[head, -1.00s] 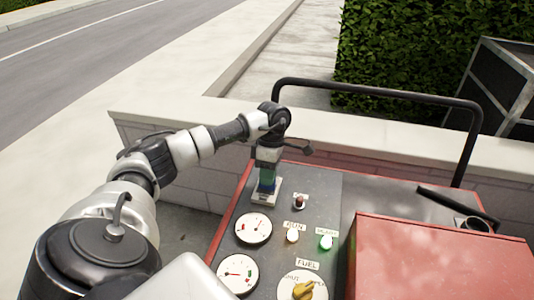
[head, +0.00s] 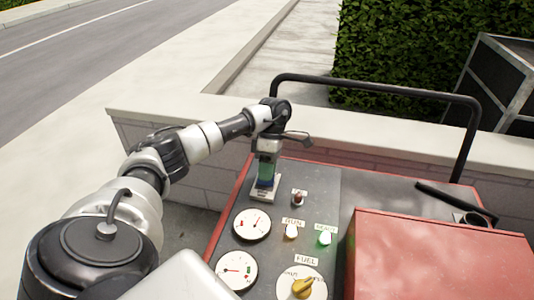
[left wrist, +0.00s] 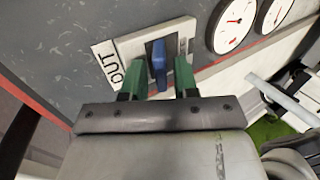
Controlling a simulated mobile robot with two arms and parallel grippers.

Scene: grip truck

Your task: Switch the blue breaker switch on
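The blue breaker switch (left wrist: 159,62) stands out from a pale plate (left wrist: 129,47) on the dark control panel, with an "OUT" label beside it. In the left wrist view, my left gripper (left wrist: 158,68) is open. Its two green fingers stand on either side of the switch, with visible gaps, so it does not appear gripped. In the head view, my left gripper (head: 265,174) points down at the switch plate (head: 265,190) at the panel's far left corner, hiding most of the switch. My right gripper is not in view.
The panel holds two white gauges (head: 252,224), a small red-brown switch (head: 299,198), RUN and READY lamps (head: 325,238) and a yellow FUEL knob (head: 303,288). A red box (head: 440,255) stands at the right. A black rail (head: 380,89) runs behind.

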